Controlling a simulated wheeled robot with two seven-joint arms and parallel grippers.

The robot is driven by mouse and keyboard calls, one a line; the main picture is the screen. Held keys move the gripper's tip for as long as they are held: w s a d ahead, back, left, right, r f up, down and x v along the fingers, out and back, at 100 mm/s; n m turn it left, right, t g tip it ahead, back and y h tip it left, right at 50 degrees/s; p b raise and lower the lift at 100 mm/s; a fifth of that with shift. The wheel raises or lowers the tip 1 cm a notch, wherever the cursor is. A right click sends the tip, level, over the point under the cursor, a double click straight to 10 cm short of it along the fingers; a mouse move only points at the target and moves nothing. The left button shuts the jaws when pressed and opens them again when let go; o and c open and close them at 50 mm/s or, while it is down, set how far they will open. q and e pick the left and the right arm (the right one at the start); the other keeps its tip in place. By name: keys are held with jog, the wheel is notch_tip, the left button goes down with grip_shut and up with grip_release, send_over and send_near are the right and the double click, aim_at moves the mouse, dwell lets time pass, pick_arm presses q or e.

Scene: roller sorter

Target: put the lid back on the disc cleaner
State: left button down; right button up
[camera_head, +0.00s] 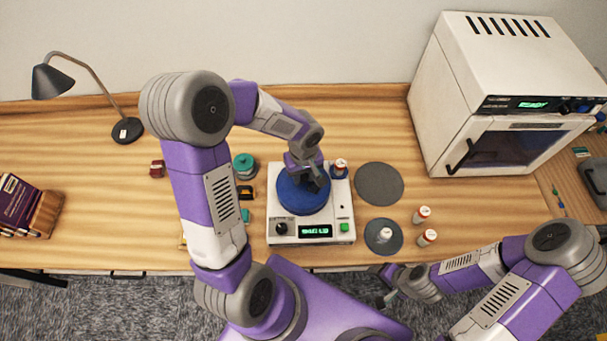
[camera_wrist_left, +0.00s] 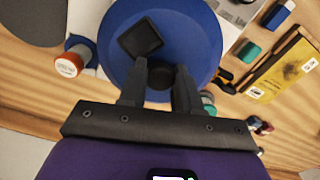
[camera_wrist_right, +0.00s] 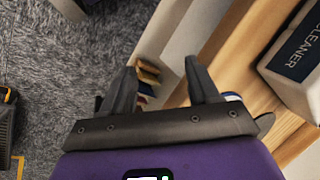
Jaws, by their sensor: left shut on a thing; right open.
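The white disc cleaner (camera_head: 310,236) stands on the wooden table, with a dark knob, a green-lit display and a green button on its front. The round blue lid (camera_head: 290,205) is over its top; I cannot tell whether it is seated or slightly above. My left gripper (camera_head: 306,180) is shut on the black knob (camera_wrist_left: 160,76) of the lid, and the lid (camera_wrist_left: 205,45) shows a dark square patch in the left wrist view. My right gripper (camera_wrist_right: 160,78) is open and empty, low by the table's front edge. The cleaner's lettered side (camera_wrist_right: 300,48) shows in the right wrist view.
Grey round mats (camera_head: 379,184) lie right of the cleaner; the front one holds a small bottle (camera_head: 385,234). Another orange-capped bottle (camera_head: 340,168) is close by the lid. A green spool-like item (camera_head: 244,165) stands left. A white oven (camera_head: 505,90) fills the back right.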

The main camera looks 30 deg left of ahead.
pick_arm(q)
jog(key=shift+c, duration=1.1)
grip_release()
jog(key=shift+r, duration=0.2)
jog(key=shift+r+p, duration=2.25)
jog(key=shift+r, duration=1.1)
jog(key=shift+c, duration=0.3)
grip_shut()
